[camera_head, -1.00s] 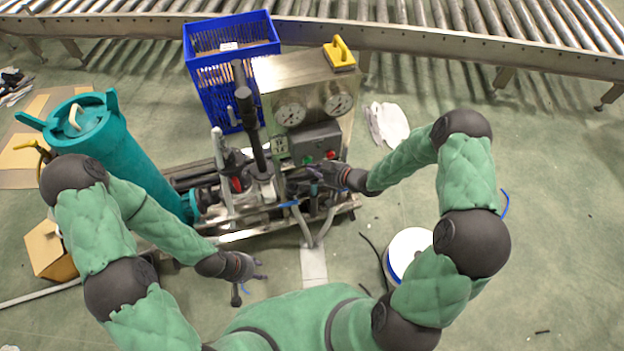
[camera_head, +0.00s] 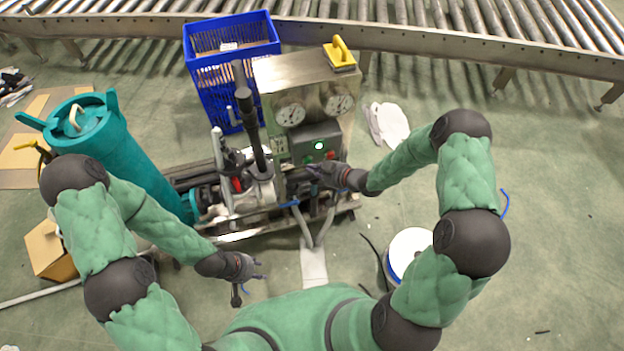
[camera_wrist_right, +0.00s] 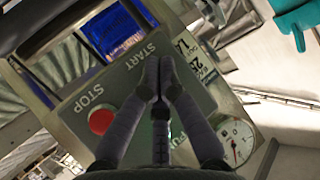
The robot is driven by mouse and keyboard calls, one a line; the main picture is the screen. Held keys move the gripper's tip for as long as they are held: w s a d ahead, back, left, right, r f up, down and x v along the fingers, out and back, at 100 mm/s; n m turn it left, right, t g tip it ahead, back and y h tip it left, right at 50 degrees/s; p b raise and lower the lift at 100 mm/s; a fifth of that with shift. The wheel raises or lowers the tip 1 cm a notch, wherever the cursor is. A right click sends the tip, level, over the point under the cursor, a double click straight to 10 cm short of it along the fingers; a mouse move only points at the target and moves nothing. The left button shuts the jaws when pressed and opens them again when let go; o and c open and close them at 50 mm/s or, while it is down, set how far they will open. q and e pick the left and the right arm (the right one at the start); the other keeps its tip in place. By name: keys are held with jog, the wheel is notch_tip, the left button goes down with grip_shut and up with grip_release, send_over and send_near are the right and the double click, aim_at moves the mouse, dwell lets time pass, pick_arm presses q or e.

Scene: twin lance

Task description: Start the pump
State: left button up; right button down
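The pump's grey control box (camera_head: 316,142) sits on the front of a steel cabinet below two gauges. Its round lamp (camera_head: 319,146) glows bright white-green. A red button (camera_head: 330,155) shows on the box's lower right; in the right wrist view the red button (camera_wrist_right: 101,121) is beside the STOP label. The START label (camera_wrist_right: 142,54) is next to my fingertips. My right gripper (camera_head: 314,170) has its fingers together and empty, just in front of the box; in the wrist view they hide part of the panel, so contact cannot be told. My left gripper (camera_head: 250,275) is open, empty, away from the pump.
A teal cylindrical vessel (camera_head: 125,155) leans at the left of the pump skid. A blue crate (camera_head: 225,62) stands behind, with a roller conveyor (camera_head: 420,38) beyond. A white round drum (camera_head: 408,250) stands on the floor at right. Free floor lies further right.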

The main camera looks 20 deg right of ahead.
jog(key=shift+s, duration=0.1)
jog(key=shift+s+d+p, duration=0.1)
jog(key=shift+s+p, duration=0.35)
jog(key=shift+s, duration=2.5)
